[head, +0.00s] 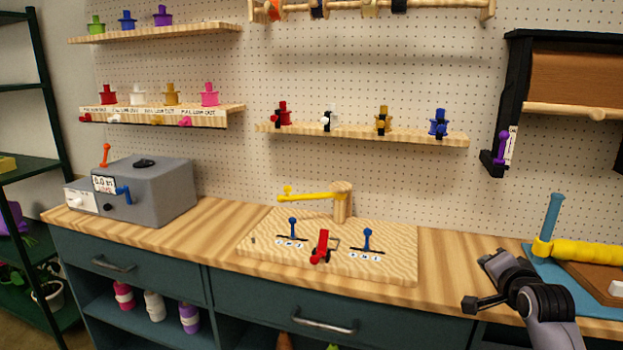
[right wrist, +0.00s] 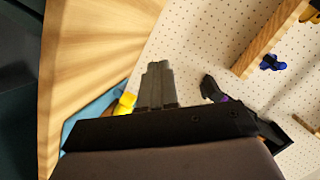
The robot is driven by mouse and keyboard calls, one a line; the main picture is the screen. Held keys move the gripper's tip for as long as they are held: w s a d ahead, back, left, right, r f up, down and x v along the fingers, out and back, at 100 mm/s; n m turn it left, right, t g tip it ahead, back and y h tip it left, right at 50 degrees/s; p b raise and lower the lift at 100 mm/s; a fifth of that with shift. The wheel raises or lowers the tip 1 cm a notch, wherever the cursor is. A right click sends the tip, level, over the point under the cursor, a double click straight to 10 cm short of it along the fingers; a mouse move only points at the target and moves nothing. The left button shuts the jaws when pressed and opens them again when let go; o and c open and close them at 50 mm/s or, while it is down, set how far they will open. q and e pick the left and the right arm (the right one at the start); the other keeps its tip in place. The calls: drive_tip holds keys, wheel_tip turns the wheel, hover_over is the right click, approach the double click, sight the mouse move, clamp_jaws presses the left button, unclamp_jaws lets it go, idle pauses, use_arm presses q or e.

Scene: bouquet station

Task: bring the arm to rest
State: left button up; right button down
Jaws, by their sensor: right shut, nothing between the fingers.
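My right gripper (head: 482,282) is at the lower right of the head view, over the front edge of the wooden counter (head: 215,230). Its fingers are closed together with nothing between them. In the right wrist view the shut fingers (right wrist: 156,84) point up the picture, with the counter to their left and the pegboard behind. The gripper appears apart from the counter items. My left gripper is not in view.
A lever board (head: 395,275) stands mid-counter; a grey box (head: 155,190) is at left. Shelves (head: 360,133) and a black-framed rack (head: 500,95) hang on the pegboard.

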drive_tip(key=s+a+f+n+g, duration=0.1)
drive_tip(key=s+a+f+n, duration=0.1)
drive_tip(key=s+f, duration=0.3)
drive_tip(key=s+a+f+n, duration=0.2)
drive_tip(key=s+f+n, duration=0.1)
drive_tip(key=f, duration=0.4)
drive_tip(key=s+a+f+n+g+y, duration=0.1)
drive_tip(key=s+a+f+n, duration=0.2)
drive_tip(key=s, duration=0.5)
drive_tip(key=s+a+f+n+y, duration=0.1)
drive_tip(key=s+a+f+n, duration=0.2)
drive_tip(key=s+a+f, duration=0.2)
drive_tip(key=s+a+f+n+g+y, duration=0.1)
drive_tip(key=s+a+f+n+y, duration=0.1)
drive_tip(key=s+f, duration=0.5)
drive_tip(key=s+a+n, duration=0.1)
drive_tip(key=s, duration=0.5)
drive_tip(key=shift+s+a+n+g, duration=0.15)
drive_tip(key=shift+a+n+g, duration=0.15)
drive_tip(key=shift+a, duration=0.1)
